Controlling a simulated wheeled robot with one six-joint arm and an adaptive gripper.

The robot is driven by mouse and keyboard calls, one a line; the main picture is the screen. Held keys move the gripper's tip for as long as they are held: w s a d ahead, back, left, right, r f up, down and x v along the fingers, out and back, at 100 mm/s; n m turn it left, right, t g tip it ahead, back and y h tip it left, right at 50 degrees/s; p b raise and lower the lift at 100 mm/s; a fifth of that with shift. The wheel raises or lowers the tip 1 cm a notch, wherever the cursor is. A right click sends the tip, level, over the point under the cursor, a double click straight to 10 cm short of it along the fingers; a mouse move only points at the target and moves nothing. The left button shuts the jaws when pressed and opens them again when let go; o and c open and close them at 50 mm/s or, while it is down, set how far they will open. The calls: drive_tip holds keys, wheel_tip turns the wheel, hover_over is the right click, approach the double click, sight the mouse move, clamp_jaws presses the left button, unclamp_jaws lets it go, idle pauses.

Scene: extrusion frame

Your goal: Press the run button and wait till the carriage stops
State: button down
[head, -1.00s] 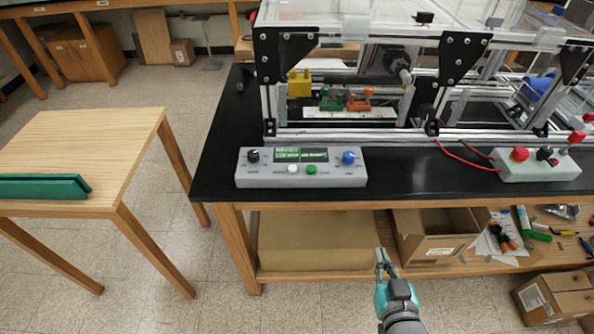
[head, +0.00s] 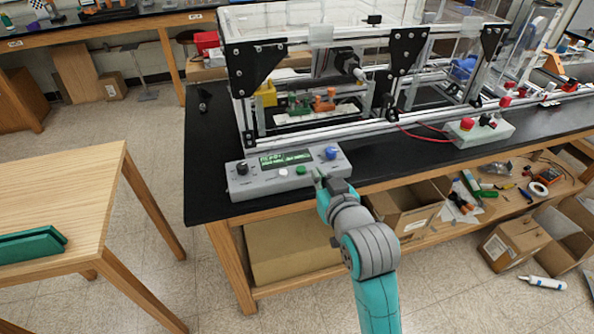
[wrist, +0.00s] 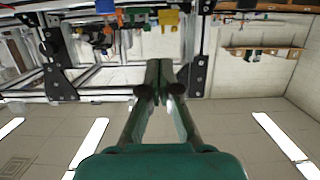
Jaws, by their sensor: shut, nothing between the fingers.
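The grey control box (head: 288,180) sits on the front edge of the black bench, with a lit green display (head: 286,158) whose small text I cannot read fully. A green button (head: 300,171) and a white button (head: 282,173) are on it, between a black knob (head: 242,168) and a blue knob (head: 331,154). I cannot read which is labelled run. My gripper (head: 319,177) is shut and empty, just right of the green button at the box's front; contact is unclear. In the wrist view my shut fingers (wrist: 160,76) hide what lies behind them.
The extrusion frame (head: 300,135) stands behind the box, holding a yellow block (head: 266,93) and orange and green parts; I cannot tell which part is the carriage. A red-button box (head: 480,130) is at right. A wooden table (head: 60,185) stands left, with floor between.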

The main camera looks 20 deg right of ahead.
idle(0.3)
hover_over(305, 177)
wheel_tip(305, 177, down, 2)
drive_tip(key=shift+f, duration=0.2)
wheel_tip(305, 177, down, 3)
drive_tip(key=shift+f, duration=0.55)
